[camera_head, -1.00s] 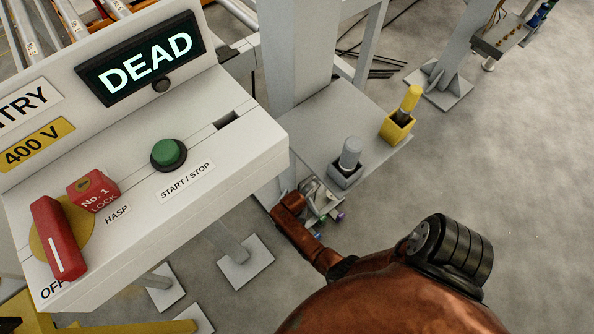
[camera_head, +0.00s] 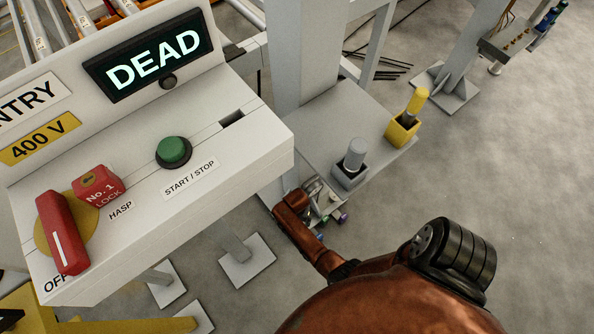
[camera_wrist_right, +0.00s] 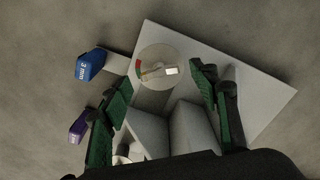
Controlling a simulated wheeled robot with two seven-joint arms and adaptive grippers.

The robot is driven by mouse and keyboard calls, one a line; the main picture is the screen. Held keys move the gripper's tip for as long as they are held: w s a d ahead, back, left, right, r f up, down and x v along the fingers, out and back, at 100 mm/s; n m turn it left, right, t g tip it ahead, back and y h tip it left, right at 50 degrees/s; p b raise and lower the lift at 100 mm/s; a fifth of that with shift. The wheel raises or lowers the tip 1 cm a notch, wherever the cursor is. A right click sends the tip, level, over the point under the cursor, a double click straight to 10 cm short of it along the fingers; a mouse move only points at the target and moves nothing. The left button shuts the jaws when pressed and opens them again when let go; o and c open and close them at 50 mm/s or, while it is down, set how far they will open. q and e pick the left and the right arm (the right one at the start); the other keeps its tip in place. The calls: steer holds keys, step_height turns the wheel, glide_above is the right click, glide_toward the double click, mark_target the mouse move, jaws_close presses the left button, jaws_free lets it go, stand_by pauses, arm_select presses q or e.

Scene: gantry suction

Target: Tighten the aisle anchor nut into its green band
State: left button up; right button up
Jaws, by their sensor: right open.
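In the right wrist view a round pale dial (camera_wrist_right: 182,55) lies on a light grey plate (camera_wrist_right: 255,85). It has a red segment on its left edge, and a small pale nut or pointer (camera_wrist_right: 158,71) at its middle. I cannot make out a green band on it. My right gripper (camera_wrist_right: 162,80) is open, with its green-padded fingers on either side of the dial's near part and nothing between them. In the head view it shows small (camera_head: 322,200) beside the control box, partly hidden. My left gripper is not in view.
A blue "3 mm" tag (camera_wrist_right: 90,64) and a purple tag (camera_wrist_right: 78,127) sit left of the plate. The control box (camera_head: 235,150) reads DEAD. A grey post (camera_head: 350,160) and a yellow post (camera_head: 415,105) stand on the gantry foot. Open floor lies right.

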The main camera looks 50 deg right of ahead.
step_height(320, 180, up, 11)
steer(key=shift+f, duration=0.2)
stand_by(0.6)
